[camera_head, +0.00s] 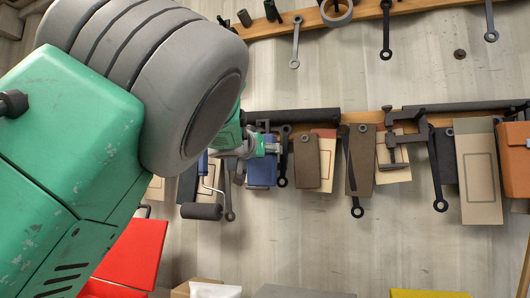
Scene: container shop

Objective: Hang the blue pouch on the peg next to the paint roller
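The blue pouch (262,173) is upright against the wall just below the middle rail, right of the paint roller. The paint roller (202,211) hangs with its dark roller end down and its blue handle partly behind my arm. My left gripper (270,148) is at the top of the blue pouch and overlaps it. The fingers are small and partly hidden, so I cannot tell whether they grip the pouch. The peg beside the roller is hidden behind the gripper and arm. My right gripper is not in view.
My green and grey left arm covers the left side. Wrenches (357,180), brown pouches (306,161), a dark clamp (404,139) and an orange bag (515,160) crowd the rail (375,117) rightward. A red box (132,254) is lower left.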

